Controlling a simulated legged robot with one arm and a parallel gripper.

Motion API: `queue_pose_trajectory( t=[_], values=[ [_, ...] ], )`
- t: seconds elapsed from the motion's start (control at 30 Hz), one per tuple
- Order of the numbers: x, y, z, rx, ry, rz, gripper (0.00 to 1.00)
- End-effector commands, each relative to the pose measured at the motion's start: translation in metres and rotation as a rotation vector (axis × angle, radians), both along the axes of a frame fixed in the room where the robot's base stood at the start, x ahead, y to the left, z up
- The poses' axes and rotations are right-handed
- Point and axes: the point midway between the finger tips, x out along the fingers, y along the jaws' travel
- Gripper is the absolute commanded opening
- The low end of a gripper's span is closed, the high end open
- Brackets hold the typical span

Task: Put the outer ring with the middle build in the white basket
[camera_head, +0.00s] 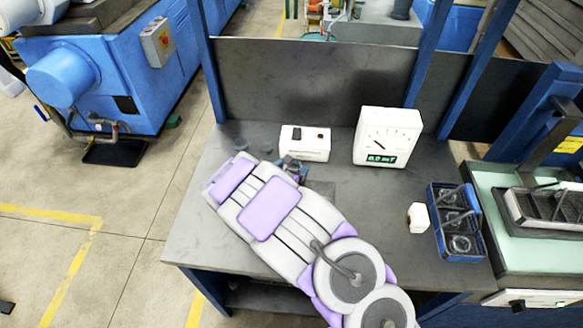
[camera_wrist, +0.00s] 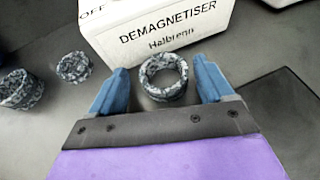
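Three mottled grey rings lie on the dark bench. In the wrist view, one ring (camera_wrist: 165,95) lies between my gripper's blue fingers, by the demagnetiser's front, with a gap on each side. My gripper (camera_wrist: 160,68) is open. A smaller ring (camera_wrist: 74,67) and a wider, taller-looking ring (camera_wrist: 20,90) lie to the left. In the head view, my gripper (camera_head: 291,166) is partly hidden by my arm, in front of the white demagnetiser box. A pale-rimmed basket-like tray (camera_head: 512,210) with dark slats sits at the far right; I cannot tell if it is the white basket.
The white demagnetiser (camera_head: 304,143) stands just beyond my gripper. A white gauge box (camera_head: 388,136) reading 0.0 stands to its right. A blue basket (camera_head: 447,238) with round parts and a small white block (camera_head: 418,217) are on the bench's right. The bench between is clear.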

Motion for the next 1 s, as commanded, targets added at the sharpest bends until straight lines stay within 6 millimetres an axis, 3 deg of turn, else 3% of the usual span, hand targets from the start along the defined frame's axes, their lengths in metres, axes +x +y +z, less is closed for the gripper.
queue_pose_trajectory(
  t=[0.17, 0.7, 1.0],
  values=[
    [-0.006, 0.002, 0.004, -0.001, 0.001, 0.002, 0.8],
    [-0.091, 0.032, 0.043, 0.0, 0.001, 0.002, 0.8],
    [-0.105, 0.035, 0.047, 0.0, 0.001, -0.001, 0.8]
  ],
)
